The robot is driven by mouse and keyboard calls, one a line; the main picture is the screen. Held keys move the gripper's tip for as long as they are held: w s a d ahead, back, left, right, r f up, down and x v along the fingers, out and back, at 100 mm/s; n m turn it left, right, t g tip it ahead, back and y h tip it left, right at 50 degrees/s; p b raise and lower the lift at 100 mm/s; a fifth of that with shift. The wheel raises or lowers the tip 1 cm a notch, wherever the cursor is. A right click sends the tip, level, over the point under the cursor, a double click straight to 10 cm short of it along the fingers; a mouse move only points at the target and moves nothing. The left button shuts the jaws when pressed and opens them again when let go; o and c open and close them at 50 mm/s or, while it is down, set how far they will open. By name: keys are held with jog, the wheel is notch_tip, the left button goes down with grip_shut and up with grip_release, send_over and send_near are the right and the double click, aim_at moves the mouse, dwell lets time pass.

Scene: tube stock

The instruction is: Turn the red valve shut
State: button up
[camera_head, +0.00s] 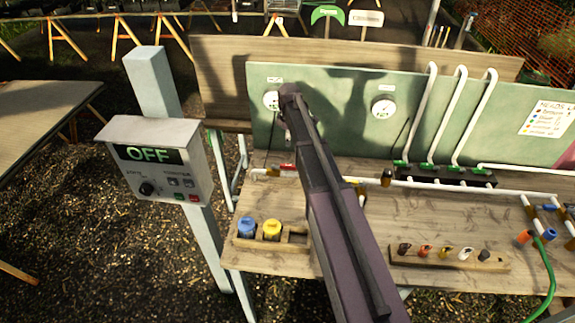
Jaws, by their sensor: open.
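A small red valve handle (287,167) sits on the white pipe (262,172) along the back of the wooden bench, just left of my arm. It is too small to tell which way it is turned. My arm reaches from the bottom of the picture up and away over the bench. Its far end is in front of the green board (340,115), above and close to the red handle in the picture.
A post carries a control box (165,160) reading OFF at left. Blue (247,228) and yellow (271,230) jars stand at the bench's front left. A rack (440,255) of coloured pieces lies right of my arm. Upright white pipes (452,115) and a gauge (384,107) are behind.

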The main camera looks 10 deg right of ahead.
aim_at(289, 165)
jog(key=shift+f+b, duration=6.75)
jog(key=shift+f, duration=0.1)
grip_shut()
